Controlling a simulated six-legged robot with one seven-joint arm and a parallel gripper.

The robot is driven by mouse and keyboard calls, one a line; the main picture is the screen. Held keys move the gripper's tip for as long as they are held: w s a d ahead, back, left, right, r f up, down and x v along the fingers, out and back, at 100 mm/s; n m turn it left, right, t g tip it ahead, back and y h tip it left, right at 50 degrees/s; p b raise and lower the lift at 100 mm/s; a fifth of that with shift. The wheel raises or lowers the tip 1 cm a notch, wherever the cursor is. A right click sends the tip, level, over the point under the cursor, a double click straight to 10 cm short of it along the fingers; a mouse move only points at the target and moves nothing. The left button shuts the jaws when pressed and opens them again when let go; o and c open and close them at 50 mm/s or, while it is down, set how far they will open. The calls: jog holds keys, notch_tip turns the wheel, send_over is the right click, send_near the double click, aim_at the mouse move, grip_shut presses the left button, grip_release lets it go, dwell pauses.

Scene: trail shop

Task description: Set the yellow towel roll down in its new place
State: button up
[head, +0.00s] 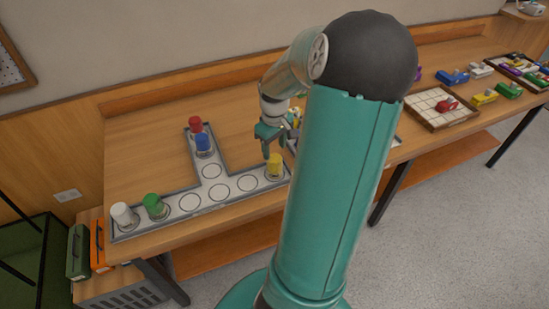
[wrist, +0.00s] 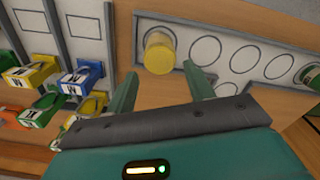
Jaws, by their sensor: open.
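The yellow towel roll (head: 275,166) stands upright at the right end of the long front row of a grey T-shaped board (head: 235,198) with circles. In the wrist view the yellow roll (wrist: 160,54) sits over its end circle, just beyond my open fingers. My gripper (head: 268,142) is just above and beside the roll in the head view. In the wrist view my gripper (wrist: 161,76) has its two fingers spread with nothing between them. I cannot tell whether a finger touches the roll.
Red (head: 195,126) and blue (head: 202,145) rolls stand on the board's stem. Green (head: 153,205) and white (head: 123,215) rolls stand at its left end. Several circles between are empty. Coloured clip-like items (wrist: 82,78) lie close by in a compartmented tray, left in the wrist view.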

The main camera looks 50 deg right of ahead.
aim_at(273, 159)
jog(key=shift+r, duration=1.5)
jog(key=shift+w+a+r, duration=0.1)
jog(key=shift+w+a, duration=0.05)
jog(key=shift+a, duration=0.05)
jog(key=w+a+r+t+h, duration=0.1)
jog(key=w+a+r, duration=0.1)
jog(key=a+r, duration=0.5)
jog(key=w+a+r+h, duration=0.2)
jog(key=a, duration=0.9)
jog(key=s+a+r+t+y, duration=0.1)
jog(key=s+a+r+t, duration=0.1)
jog(key=a, duration=0.6)
jog(key=s+a+r+n+t+y, duration=0.1)
jog(key=s+a+r, duration=0.3)
jog(key=a, duration=0.5)
jog(key=shift+s+a+r+n+t+y, duration=0.3)
jog(key=shift+s+t+y, duration=0.25)
jog(key=shift+t, duration=0.25)
jog(key=shift+d, duration=0.15)
